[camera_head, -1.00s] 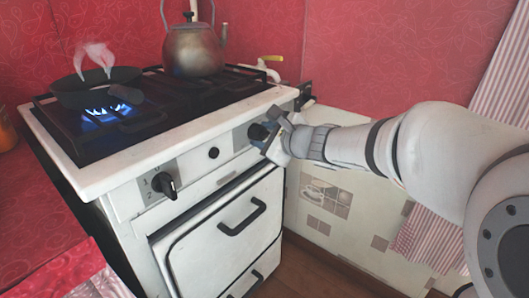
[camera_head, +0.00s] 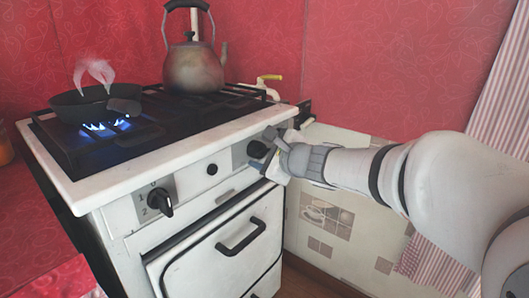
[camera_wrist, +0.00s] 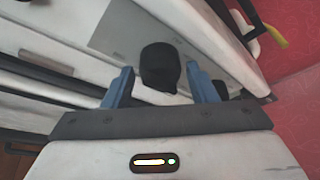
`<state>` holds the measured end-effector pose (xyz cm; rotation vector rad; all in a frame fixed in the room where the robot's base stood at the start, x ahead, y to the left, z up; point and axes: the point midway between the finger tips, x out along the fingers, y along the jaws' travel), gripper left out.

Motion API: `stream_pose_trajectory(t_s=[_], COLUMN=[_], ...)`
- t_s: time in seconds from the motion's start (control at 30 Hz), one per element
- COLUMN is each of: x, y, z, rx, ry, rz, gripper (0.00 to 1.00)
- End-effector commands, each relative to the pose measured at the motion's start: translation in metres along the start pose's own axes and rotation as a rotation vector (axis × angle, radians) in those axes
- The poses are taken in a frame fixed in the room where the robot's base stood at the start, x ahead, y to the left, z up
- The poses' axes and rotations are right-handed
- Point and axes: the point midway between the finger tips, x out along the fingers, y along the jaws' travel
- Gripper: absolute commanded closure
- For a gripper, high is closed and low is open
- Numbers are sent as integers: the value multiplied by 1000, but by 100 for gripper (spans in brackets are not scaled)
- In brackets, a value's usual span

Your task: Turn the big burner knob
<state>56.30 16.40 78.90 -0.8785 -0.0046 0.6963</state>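The stove front has two black knobs. The right knob (camera_head: 257,149) is in front of my gripper (camera_head: 269,151); the left knob (camera_head: 160,201) sits on a grey plate with marks and is clear of my arm. In the wrist view the right knob (camera_wrist: 160,66) stands between the two blue fingers of my gripper (camera_wrist: 160,78). The fingers are apart, with a visible gap on each side of the knob. I cannot tell from the frames which knob is the big burner's.
A blue flame burns under a frying pan (camera_head: 85,103) at the stove's left. A kettle (camera_head: 192,66) stands at the back. A small black button (camera_head: 212,169) lies between the knobs. The oven handle (camera_head: 242,236) juts out below.

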Motion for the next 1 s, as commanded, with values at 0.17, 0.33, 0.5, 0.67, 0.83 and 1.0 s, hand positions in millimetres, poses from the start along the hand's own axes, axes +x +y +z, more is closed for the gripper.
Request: stream_pose_trajectory(t_s=[0.17,0.33,0.5,0.67,0.83,1.0], x=[0,-2,-21,-50,-72,-78], y=[0,-1,-3,-3,-2,0], z=[0,0,2,2,1,0], rx=[0,0,-1,0,-1,0], ry=[0,0,1,0,0,0], rz=[0,-1,-3,-2,-1,0], gripper=[40,40,40,40,40,40])
